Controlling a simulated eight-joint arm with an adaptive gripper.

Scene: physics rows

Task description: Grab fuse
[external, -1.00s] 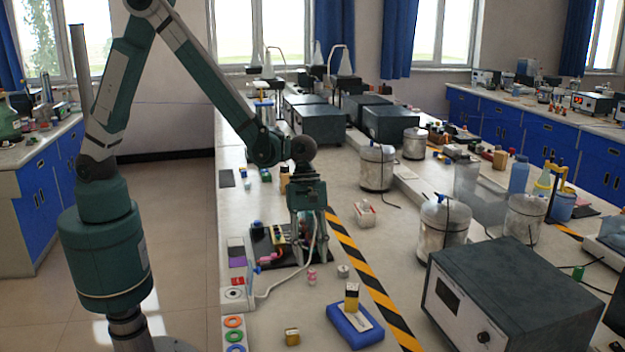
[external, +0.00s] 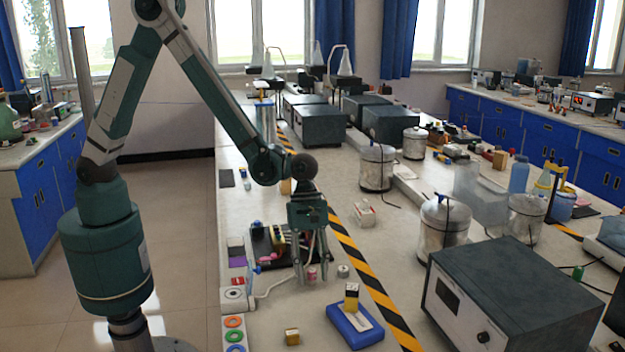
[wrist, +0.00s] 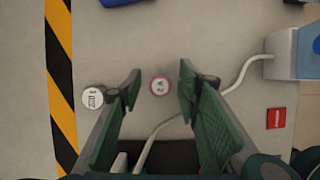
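A small round pink-rimmed piece with a pale marked top (wrist: 160,86), apparently the fuse, stands on the bench. It also shows in the external view (external: 311,274), partly behind a finger. My gripper (wrist: 160,78) is open and empty, pointing down. In the wrist view the piece appears in the gap between the two fingertips, with clear space on both sides. In the external view my gripper (external: 314,268) is right at it; I cannot tell exactly how far down the fingertips reach.
A white-topped round weight-like piece (wrist: 92,97) stands just outside the left finger in the wrist view. A white cable (wrist: 235,80) curves close by to a white-and-blue box. A dark board with parts (external: 262,243) lies behind. A blue block (external: 354,326) stands in front.

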